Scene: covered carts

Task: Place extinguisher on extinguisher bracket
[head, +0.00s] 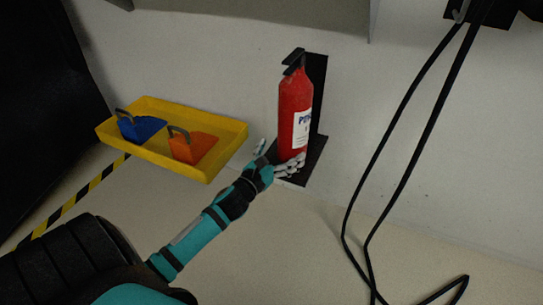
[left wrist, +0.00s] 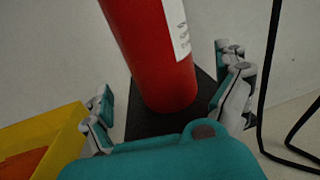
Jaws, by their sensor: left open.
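The red extinguisher (head: 295,105) with a black handle and a white label stands upright on the black bracket (head: 316,150), against its back plate. In the left wrist view the extinguisher (left wrist: 150,50) rises from the dark base plate (left wrist: 150,122) of the bracket. My left gripper (head: 277,158) is at the foot of the extinguisher, on its near side. In the left wrist view its open fingers (left wrist: 168,100) stand apart on both sides of the extinguisher's lower end, with gaps visible. My right gripper does not show.
A yellow tray (head: 215,171) holding a blue item (head: 139,128) and an orange item (head: 192,147) lies left of the bracket. A looping black cable (head: 398,190) hangs to the right. A yellow-black stripe (head: 75,198) runs at the left. Floor between bracket and cable is clear.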

